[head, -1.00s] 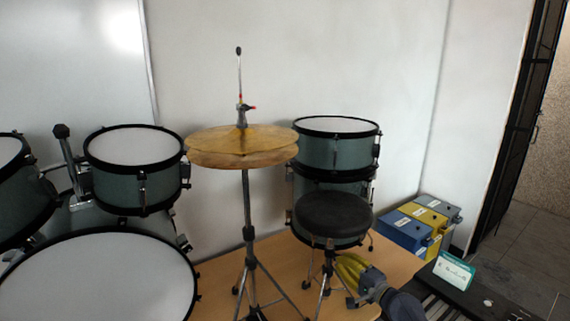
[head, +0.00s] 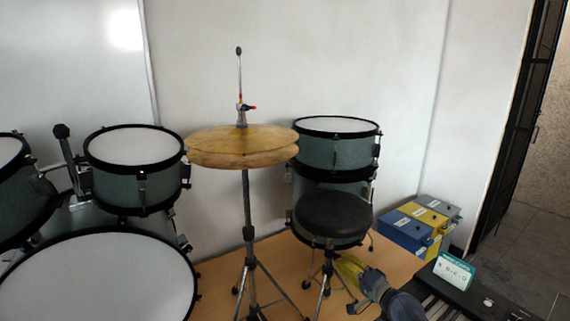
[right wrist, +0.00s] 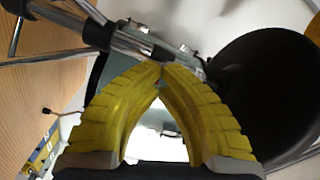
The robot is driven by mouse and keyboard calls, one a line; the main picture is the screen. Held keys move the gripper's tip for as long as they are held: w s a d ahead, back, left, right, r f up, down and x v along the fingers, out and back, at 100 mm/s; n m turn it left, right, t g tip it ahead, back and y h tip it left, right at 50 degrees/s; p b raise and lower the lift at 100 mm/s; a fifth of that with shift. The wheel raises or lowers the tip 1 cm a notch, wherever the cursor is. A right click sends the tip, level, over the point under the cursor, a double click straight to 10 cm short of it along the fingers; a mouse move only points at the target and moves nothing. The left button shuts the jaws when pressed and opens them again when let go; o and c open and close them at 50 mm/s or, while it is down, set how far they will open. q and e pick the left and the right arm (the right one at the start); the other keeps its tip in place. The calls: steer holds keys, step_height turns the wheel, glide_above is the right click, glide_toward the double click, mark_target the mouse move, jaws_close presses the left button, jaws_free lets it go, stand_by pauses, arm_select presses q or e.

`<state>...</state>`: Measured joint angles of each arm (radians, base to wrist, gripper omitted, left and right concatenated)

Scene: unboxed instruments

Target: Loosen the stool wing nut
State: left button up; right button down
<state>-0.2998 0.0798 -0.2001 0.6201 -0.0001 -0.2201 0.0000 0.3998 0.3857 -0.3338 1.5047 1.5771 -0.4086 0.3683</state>
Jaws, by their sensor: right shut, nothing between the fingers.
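The stool has a round black seat (head: 333,216) on a chrome post with tripod legs, in front of the stacked drums. In the right wrist view its dark seat (right wrist: 265,85) fills the right side, and its chrome post (right wrist: 115,32) crosses the top. My right gripper (head: 342,264) is beside the stool post, below the seat. Its yellow fingers meet at the tips (right wrist: 163,68) in the wrist view, with nothing between them, close to a dark collar on the post. The wing nut cannot be made out clearly. My left gripper is out of view.
A hi-hat stand (head: 248,220) with brass cymbals stands left of the stool. Several teal drums (head: 335,150) stand behind and to the left. Blue and yellow boxes (head: 432,212) and a black keyboard (head: 470,290) are at the right. Some wooden floor (head: 395,258) is clear between.

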steer(key=shift+n, duration=0.4)
steer(key=n, duration=0.4)
steer(key=shift+n, duration=0.4)
steer(key=c, duration=1.5)
jaws_free()
steer(key=shift+o, duration=0.2)
steer(key=shift+s+d, duration=0.1)
steer(key=shift+v, duration=2.85)
